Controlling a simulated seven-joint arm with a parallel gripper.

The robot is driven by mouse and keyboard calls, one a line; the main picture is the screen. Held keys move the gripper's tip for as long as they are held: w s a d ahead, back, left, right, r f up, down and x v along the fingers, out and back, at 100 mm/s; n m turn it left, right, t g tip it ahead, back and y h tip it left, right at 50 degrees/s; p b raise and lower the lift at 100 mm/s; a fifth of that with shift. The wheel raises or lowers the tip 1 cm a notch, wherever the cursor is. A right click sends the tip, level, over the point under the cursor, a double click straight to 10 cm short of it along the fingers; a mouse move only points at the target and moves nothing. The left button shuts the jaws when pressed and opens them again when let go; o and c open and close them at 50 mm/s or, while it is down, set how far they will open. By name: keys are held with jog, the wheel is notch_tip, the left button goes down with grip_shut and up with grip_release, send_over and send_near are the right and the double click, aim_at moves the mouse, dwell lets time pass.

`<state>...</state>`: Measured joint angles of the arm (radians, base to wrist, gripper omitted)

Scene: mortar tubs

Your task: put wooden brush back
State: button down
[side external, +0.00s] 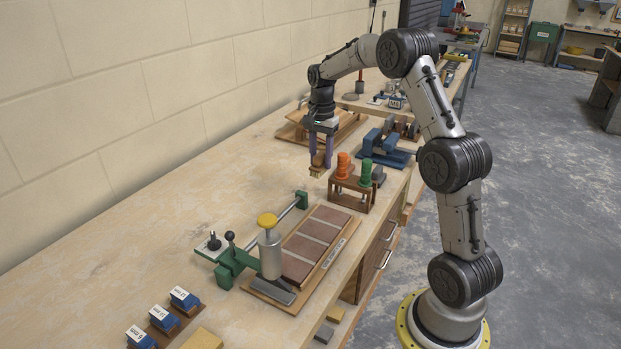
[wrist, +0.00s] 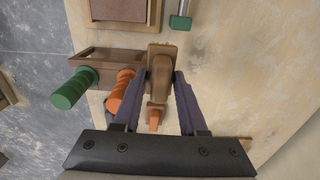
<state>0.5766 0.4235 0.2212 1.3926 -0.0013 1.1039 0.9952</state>
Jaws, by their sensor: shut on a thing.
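The wooden brush (wrist: 161,68) is brown and hangs between the two purple fingers of my gripper (wrist: 162,85), which is shut on it. In the side view the brush (side external: 317,171) points down, with a pale lower end, under my gripper (side external: 320,160). It is left of a small brown wooden rack (side external: 348,195) that holds an orange-handled tool (side external: 343,165) and a green-handled tool (side external: 365,172). In the wrist view the rack (wrist: 100,54) lies just left of the brush; I cannot tell whether they touch.
A board with brownish panels and a green-clamped press (side external: 270,255) stands in front. A blue vise (side external: 388,150) is behind the rack to the right. Small blue blocks (side external: 184,299) lie at the lower left. The bench (side external: 150,235) is clear along the wall side.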

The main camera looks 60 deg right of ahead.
jog(key=w+d+f, duration=0.1)
jog(key=f, duration=0.1)
jog(key=w+d+f, duration=0.1)
jog(key=w+f, duration=0.1)
jog(key=w+d+f, duration=0.1)
jog(key=w+f, duration=0.1)
jog(key=shift+d+f, duration=0.1)
jog(key=shift+f, duration=1.65)
jog(key=shift+c, duration=2.3)
grip_release()
jog(key=shift+f, duration=0.15)
